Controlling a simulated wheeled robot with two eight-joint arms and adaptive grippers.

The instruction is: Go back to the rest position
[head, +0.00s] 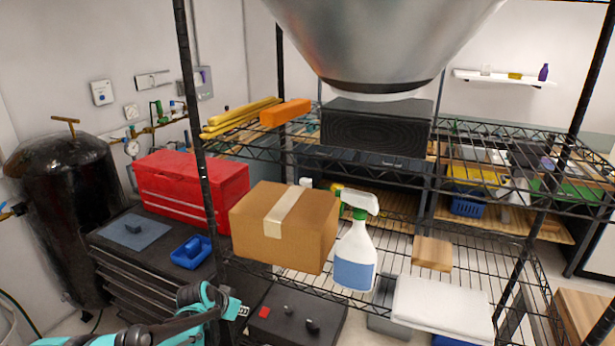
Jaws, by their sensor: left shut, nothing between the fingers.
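My left gripper (238,308) is low in the head view, left of centre, at the end of my teal and black arm. It is shut and empty. It is in front of the lower wire shelf (400,262) and appears apart from the things on it. My right gripper is out of view. I can make out no glass rods.
A cardboard box (270,235), a spray bottle (355,258) and a white folded cloth (440,308) are on the shelf. A black shelf post (197,130) stands near my left arm. A red toolbox (195,182) and blue tray (192,252) sit left on a dark cabinet.

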